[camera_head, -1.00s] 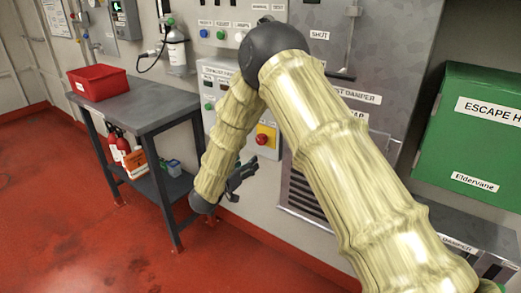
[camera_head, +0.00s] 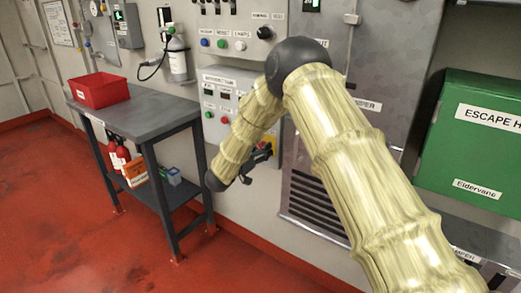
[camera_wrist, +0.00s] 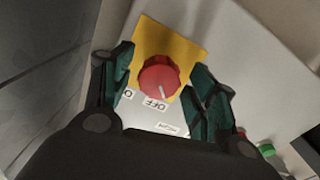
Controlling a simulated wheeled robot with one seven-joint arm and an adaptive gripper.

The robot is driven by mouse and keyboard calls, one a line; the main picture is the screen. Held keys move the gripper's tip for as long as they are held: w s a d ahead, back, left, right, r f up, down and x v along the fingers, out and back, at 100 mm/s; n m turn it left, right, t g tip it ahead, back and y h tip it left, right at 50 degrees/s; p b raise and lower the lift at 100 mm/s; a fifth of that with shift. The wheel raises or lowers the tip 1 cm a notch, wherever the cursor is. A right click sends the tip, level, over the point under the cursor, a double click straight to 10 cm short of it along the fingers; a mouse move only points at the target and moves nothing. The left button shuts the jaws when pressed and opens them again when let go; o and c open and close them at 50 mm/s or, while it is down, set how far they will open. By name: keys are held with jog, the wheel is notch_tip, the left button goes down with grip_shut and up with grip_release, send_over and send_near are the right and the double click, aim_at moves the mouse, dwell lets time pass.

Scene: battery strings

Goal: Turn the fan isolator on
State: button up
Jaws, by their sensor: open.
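The fan isolator is a red rotary knob (camera_wrist: 159,77) on a yellow plate (camera_wrist: 180,42), seen in the wrist view. An "OFF" label (camera_wrist: 154,103) sits beside the knob, and the white mark on the knob points towards it. A second label to its left is partly hidden by a finger. My gripper (camera_wrist: 163,85) is open, with one dark green finger on each side of the knob. I cannot tell whether either finger touches it. In the head view my gripper (camera_head: 258,158) is in front of the control panel (camera_head: 222,85), and my arm mostly hides the isolator.
A grey table (camera_head: 150,105) with a red bin (camera_head: 99,90) stands left of my gripper. A louvred vent (camera_head: 310,195) and a green escape box (camera_head: 470,150) are to the right. A green button (camera_wrist: 267,150) is near the right finger in the wrist view. Red floor is open at left.

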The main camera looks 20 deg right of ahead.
jog(key=shift+w+d, duration=0.25)
jog(key=shift+d, duration=0.05)
jog(key=c, duration=1.1)
jog(key=shift+o, duration=0.2)
jog(key=shift+m, duration=0.3)
jog(key=m+b, duration=0.1)
jog(key=m, duration=0.2)
jog(key=shift+f+m+b, duration=0.1)
jog(key=shift+m+b, duration=0.2)
jog(key=shift+m, duration=0.1)
jog(key=m+b, duration=0.2)
jog(key=m, duration=0.2)
jog(key=m+b, duration=0.3)
jog(key=m, duration=0.2)
jog(key=shift+f+m, duration=0.1)
jog(key=shift+m, duration=0.3)
jog(key=shift+m+b, duration=1.25)
jog(key=shift+m, duration=0.55)
jog(key=shift+r, duration=0.2)
